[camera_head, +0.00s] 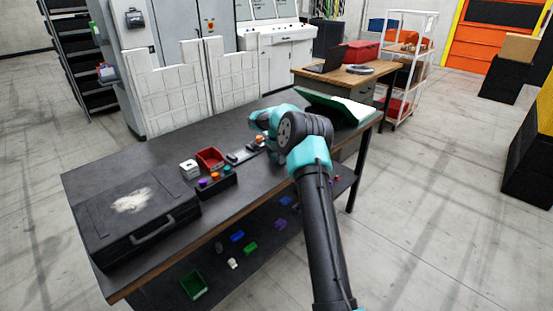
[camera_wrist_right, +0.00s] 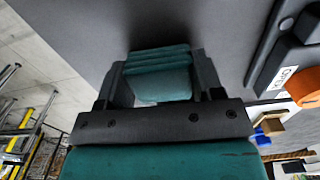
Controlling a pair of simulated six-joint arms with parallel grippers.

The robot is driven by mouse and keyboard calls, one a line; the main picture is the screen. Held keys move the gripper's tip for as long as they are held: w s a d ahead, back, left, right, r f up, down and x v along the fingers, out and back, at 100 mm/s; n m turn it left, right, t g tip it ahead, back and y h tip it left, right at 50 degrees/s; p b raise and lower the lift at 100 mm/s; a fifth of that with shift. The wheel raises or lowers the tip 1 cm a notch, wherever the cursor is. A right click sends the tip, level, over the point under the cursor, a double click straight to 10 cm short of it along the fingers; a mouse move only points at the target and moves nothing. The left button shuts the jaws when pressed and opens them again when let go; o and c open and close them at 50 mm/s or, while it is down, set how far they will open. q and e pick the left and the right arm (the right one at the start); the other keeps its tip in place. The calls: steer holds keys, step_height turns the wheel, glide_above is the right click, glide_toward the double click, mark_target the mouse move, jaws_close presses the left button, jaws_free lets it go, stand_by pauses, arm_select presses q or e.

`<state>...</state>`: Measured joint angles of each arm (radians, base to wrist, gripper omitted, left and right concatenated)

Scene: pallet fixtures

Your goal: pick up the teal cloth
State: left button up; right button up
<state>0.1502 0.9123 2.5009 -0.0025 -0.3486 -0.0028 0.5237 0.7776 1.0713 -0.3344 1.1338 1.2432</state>
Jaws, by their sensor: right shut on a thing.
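The teal cloth (camera_wrist_right: 160,84) shows in the right wrist view as a folded, layered bundle. It sits between the two dark fingers of my right gripper (camera_wrist_right: 158,68), which is shut on it. The dark grey table surface is behind it. Whether the cloth is clear of the table I cannot tell. In the head view my right arm reaches over the black table (camera_head: 140,168), and its wrist hides the cloth and the fingertips. My left gripper is in neither view.
A dark control box with an orange knob (camera_wrist_right: 302,86) is right of the gripper in the wrist view. On the table are a black case (camera_head: 103,221), a red bin (camera_head: 210,157), a white block (camera_head: 189,169) and a green-edged open binder (camera_head: 340,104). Small bins lie on the lower shelf.

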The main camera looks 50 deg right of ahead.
step_height(320, 180, up, 3)
steer(key=shift+f, duration=0.1)
steer(key=s+a+r, duration=0.1)
steer(key=s+a, duration=0.9)
steer(key=a, duration=0.2)
steer(key=shift+s+r, duration=0.15)
steer(key=shift+s, duration=0.2)
steer(key=o, duration=0.3)
steer(key=shift+c, duration=1.2)
